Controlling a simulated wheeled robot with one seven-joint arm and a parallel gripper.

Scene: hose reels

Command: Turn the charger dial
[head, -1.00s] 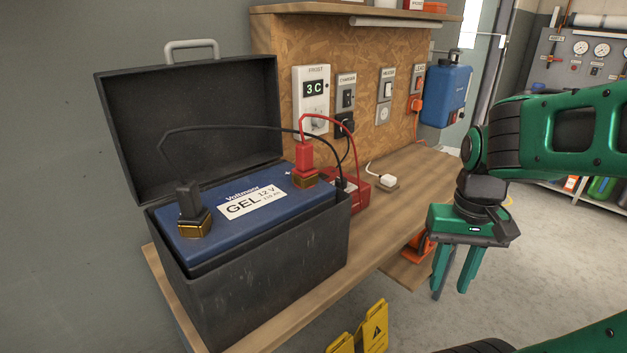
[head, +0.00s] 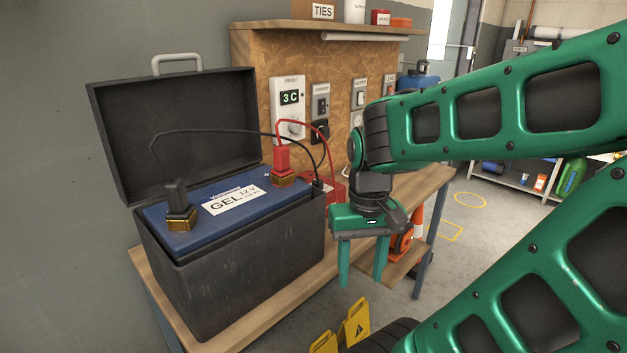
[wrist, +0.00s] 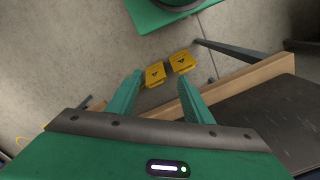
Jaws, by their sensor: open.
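A red box (head: 336,187), which looks like the charger, sits on the bench behind the battery, with red and black cables running near it. It is mostly hidden by the battery case and my gripper, and I cannot make out a dial on it. The battery (head: 210,207) stands in a black open-lidded case (head: 250,280), with a red clamp (head: 282,163) and a black clamp (head: 177,198) on its posts. My gripper (head: 361,280) is open and empty, pointing down in front of the bench edge, right of the case. In the wrist view its fingers (wrist: 160,80) are apart over the floor.
A chipboard panel behind carries a frost thermostat (head: 288,110) reading 3 C, a charger switch (head: 321,102) and other switches. Yellow warning signs (head: 357,322) stand on the floor below my gripper. Bench wood (head: 262,318) borders the case.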

